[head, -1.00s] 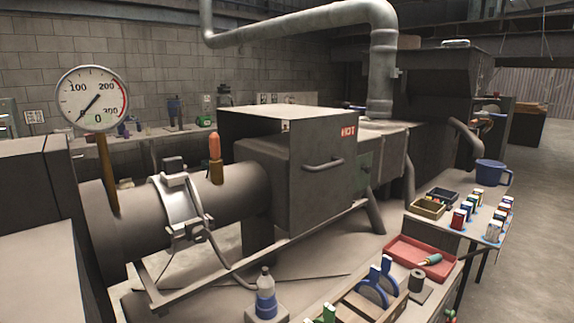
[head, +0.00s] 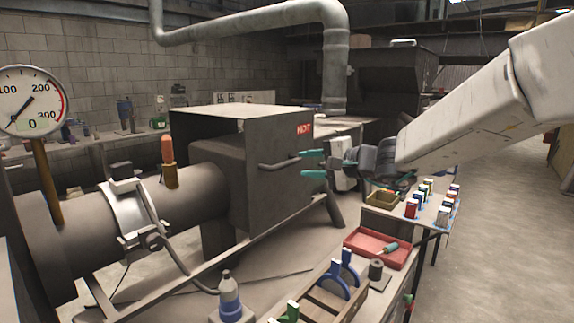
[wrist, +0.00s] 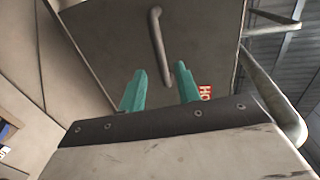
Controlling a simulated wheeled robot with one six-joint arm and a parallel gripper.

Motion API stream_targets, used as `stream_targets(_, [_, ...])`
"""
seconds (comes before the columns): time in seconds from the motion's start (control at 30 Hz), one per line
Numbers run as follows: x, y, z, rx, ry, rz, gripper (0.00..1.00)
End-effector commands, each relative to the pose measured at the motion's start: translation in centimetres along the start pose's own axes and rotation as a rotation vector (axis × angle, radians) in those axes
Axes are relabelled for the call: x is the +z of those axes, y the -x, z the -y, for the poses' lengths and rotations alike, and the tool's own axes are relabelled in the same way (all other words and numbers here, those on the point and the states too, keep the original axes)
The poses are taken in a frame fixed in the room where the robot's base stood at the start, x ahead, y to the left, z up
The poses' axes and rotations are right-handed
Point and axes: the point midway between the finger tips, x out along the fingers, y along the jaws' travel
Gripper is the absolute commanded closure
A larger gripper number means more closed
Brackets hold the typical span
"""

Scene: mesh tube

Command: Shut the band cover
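The band cover (head: 268,190) is a dark metal box-like panel with a red HOT label, beside the barrel in the head view. Its bar handle (head: 280,164) sticks out from the face. My gripper (head: 306,164) is in front of that face, at the handle's right end, with its teal fingers apart. In the wrist view the cover (wrist: 110,45) fills much of the picture. The handle (wrist: 157,42) lies ahead, its near end in line with the gap between the fingers of my gripper (wrist: 160,68). Nothing is held. Whether the fingers straddle the handle is unclear.
A heater band (head: 130,212) with a cable circles the barrel (head: 195,190). A dial gauge (head: 32,100) stands left.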

Motion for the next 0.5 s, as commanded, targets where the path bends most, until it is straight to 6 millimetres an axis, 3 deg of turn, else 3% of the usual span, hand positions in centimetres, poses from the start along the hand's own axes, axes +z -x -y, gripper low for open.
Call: stream_targets(0.5, [-0.1, -7.1, 0.0, -0.003, -0.005, -0.004, 0.67])
